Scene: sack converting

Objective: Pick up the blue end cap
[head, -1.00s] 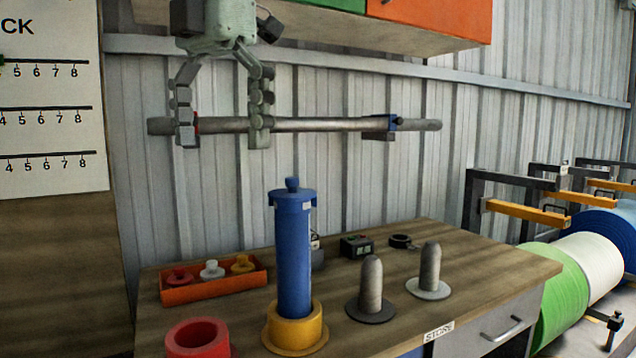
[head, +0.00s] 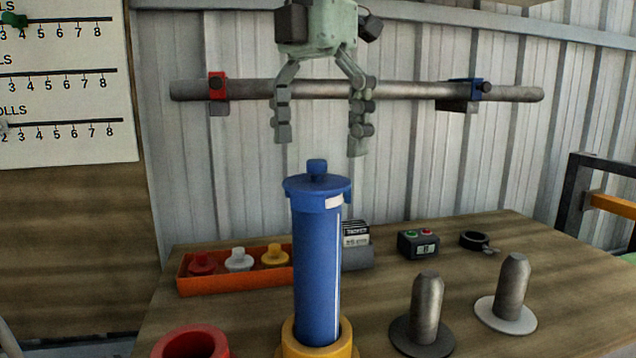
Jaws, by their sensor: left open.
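The blue end cap (head: 317,187) sits on top of an upright blue tube (head: 318,270). It has a wide rim, a small knob on top and a pale label on its side. The tube stands in a yellow ring holder (head: 345,345) on the bench. My left gripper (head: 320,145) points down with its fingers spread open, directly above the cap's knob in the picture. Nothing is between its fingers, and it looks apart from the cap. My right gripper is not in view.
An orange tray (head: 225,285) with red, white and yellow caps lies behind left. A red ring (head: 190,343) stands front left. Two metal posts (head: 427,308) stand at right. A control box (head: 418,244) and a black ring (head: 477,240) lie behind. A horizontal bar (head: 400,90) crosses the wall.

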